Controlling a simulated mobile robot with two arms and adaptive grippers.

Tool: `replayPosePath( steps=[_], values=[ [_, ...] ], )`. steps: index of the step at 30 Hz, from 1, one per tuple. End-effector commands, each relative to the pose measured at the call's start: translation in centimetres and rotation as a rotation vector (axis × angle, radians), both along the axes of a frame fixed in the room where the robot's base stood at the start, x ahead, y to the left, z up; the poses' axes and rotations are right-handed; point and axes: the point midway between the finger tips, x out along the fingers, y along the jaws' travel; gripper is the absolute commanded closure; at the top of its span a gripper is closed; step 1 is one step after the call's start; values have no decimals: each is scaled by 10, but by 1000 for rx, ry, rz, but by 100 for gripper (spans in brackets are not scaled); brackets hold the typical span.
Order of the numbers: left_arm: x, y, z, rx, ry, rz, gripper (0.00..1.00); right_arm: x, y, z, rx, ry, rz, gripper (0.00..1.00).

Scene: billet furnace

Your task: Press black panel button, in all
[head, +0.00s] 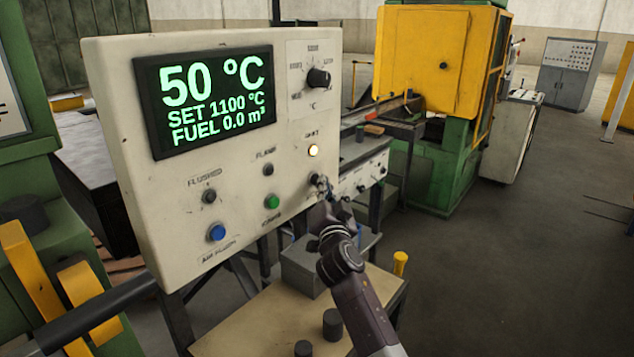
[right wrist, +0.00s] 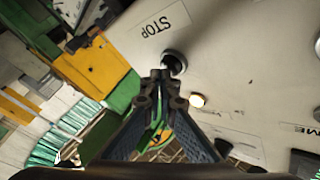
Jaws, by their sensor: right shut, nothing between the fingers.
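The cream control panel (head: 130,120) stands at the left in the head view, with a lit screen (head: 212,98). A black button (right wrist: 175,62) below the STOP label shows in the right wrist view. My right gripper (head: 319,184) is shut and empty at the panel's lower right, and its fingertips also show in the right wrist view (right wrist: 161,76). The tips are right by the black button and partly cover it; I cannot tell whether they touch. In the head view the gripper largely hides the button. My left gripper is not in view.
A lit white lamp (head: 313,151), a green button (head: 272,202), a blue button (head: 216,232) and a black knob (head: 318,77) are on the panel. A low table (head: 250,325) stands below. A yellow and green machine (head: 440,60) stands behind. Open floor lies right.

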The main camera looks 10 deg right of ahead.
Motion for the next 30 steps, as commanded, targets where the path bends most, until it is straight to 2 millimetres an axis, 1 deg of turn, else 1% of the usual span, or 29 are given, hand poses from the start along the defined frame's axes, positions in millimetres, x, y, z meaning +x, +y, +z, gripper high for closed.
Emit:
replayPosePath(
  steps=[17, 30],
  values=[
    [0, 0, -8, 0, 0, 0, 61, 5, 4, -1, 1, 0, 2, 100],
    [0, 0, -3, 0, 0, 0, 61, 1, 2, 0, 2, 1, 1, 100]
  ],
)
